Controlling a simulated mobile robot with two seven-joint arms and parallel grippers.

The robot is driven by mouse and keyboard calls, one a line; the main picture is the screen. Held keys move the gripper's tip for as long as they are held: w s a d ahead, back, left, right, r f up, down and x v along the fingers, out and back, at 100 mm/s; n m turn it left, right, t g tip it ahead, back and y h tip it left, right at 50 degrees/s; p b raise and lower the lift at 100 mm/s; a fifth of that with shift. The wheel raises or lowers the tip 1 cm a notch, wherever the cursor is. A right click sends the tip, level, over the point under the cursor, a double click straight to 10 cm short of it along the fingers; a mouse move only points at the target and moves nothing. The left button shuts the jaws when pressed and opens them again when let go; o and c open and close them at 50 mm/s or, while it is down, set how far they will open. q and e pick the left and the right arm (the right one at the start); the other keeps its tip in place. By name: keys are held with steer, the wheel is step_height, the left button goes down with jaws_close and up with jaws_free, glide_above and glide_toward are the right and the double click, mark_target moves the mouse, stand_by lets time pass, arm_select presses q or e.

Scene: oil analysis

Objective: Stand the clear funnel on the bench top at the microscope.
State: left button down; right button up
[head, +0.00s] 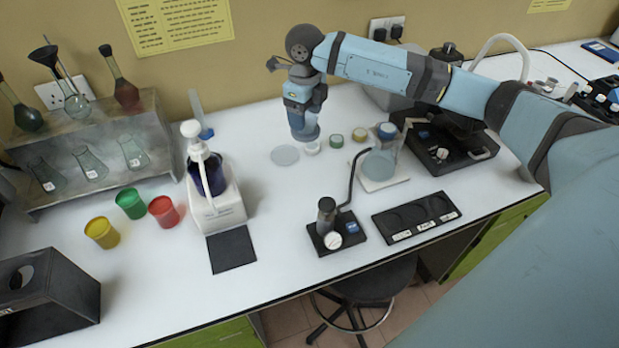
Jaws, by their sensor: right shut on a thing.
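My right gripper (303,118) points down over the back middle of the bench, left of the microscope (445,130). It is shut on a small see-through, bluish thing (306,132), which looks like the clear funnel. The jaws hide much of it, and I cannot tell whether its lower end touches the bench top (290,205). My right arm passes in front of part of the microscope. My left gripper is not in view.
A clear disc (285,155) and several small round jars lie near the gripper. A flask (381,160) stands on a white plate to the right. A black stand (335,235) and black tray (416,216) are in front.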

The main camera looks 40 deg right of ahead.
steer(key=shift+d+r+m, duration=0.3)
steer(key=shift+d+m, duration=0.2)
steer(key=shift+m, duration=0.7)
steer(key=shift+d+f+m, duration=0.1)
steer(key=shift+f+m, duration=0.15)
steer(key=shift+m, duration=0.05)
step_height(320, 180, down, 20)
steer(key=p, duration=0.4)
steer(key=shift+r, duration=0.2)
steer(key=o, duration=0.5)
steer(key=shift+f, duration=0.15)
steer(key=o, duration=0.4)
steer(key=shift+o, duration=0.2)
